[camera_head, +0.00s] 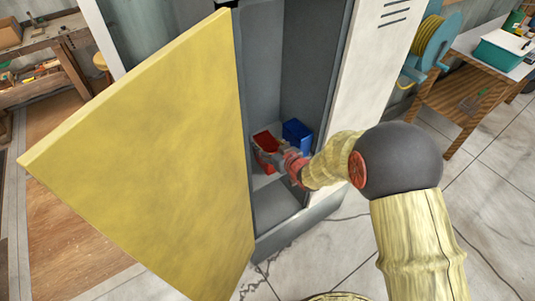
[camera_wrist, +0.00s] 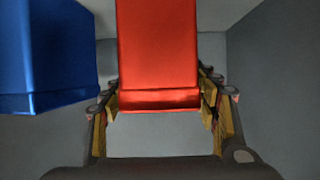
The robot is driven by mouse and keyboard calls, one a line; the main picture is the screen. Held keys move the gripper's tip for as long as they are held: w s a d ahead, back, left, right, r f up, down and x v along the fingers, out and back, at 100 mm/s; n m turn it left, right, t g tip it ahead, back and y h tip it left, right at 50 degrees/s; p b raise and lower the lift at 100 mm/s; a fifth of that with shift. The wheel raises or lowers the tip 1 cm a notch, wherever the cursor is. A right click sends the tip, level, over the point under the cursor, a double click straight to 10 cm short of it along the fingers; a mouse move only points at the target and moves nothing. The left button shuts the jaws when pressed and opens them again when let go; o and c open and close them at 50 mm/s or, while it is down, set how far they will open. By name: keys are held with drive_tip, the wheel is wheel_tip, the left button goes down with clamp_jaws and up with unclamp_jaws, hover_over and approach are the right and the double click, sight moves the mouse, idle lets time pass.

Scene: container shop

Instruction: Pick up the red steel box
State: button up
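The red steel box (camera_head: 266,140) stands inside the tall grey locker, on its left side. In the wrist view the red box (camera_wrist: 157,50) fills the upper middle. My gripper (camera_head: 272,158) reaches into the locker at the box. In the wrist view my gripper (camera_wrist: 160,92) has its yellow-padded fingers spread on either side of the red box, with narrow gaps visible near its lower edge. The fingertips are partly hidden by the box, so contact farther along cannot be seen. The gripper looks open.
A blue box (camera_head: 298,133) stands to the right of the red one; it is at upper left in the wrist view (camera_wrist: 45,55). The open yellow door (camera_head: 150,150) is left of my arm. The locker's white side (camera_head: 375,55) is on the right.

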drive_tip(key=c, duration=1.4)
drive_tip(key=shift+r, duration=0.1)
